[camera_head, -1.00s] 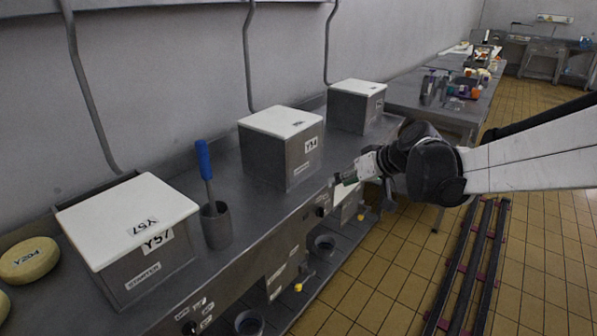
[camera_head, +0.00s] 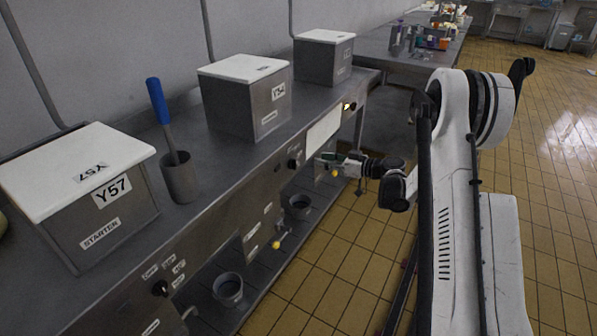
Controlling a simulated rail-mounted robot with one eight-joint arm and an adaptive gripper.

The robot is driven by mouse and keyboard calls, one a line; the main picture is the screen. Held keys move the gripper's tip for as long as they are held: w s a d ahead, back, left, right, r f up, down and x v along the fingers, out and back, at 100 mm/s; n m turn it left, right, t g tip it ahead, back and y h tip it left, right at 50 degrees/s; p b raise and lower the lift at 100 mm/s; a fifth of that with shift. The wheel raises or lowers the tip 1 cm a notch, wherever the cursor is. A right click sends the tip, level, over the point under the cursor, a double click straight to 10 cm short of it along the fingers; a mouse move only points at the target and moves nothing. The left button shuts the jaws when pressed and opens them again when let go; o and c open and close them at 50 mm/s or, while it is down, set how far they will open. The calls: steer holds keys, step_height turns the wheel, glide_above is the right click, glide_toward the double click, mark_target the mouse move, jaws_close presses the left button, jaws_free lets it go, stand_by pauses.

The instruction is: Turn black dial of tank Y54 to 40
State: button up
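Tank Y54 (camera_head: 236,108) is a grey box with a white lid, standing on the steel counter in the middle of the row. A black dial (camera_head: 294,164) sits on the counter's front panel below and to the right of this tank. Its setting is too small to read. My gripper (camera_head: 322,160) is just right of the dial in the picture, close to the front panel. I cannot tell whether it touches anything, and its fingers are too small to show whether they are open.
Tank Y57 (camera_head: 110,215) stands at the near left, with another black dial (camera_head: 160,288) on the panel below. A blue-handled tool stands in a grey cup (camera_head: 180,180). A third tank (camera_head: 322,62) is farther back. Buckets (camera_head: 228,288) sit on the lower shelf. The tiled floor is open at right.

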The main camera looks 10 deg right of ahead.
steer(key=n+t+y+b, duration=0.1)
steer(key=b, duration=0.1)
glide_toward(296, 164)
steer(key=b+x, duration=0.2)
steer(key=x, duration=0.7)
steer(key=shift+w+d+f, duration=0.1)
steer(key=shift+w+f, duration=0.05)
jaws_close()
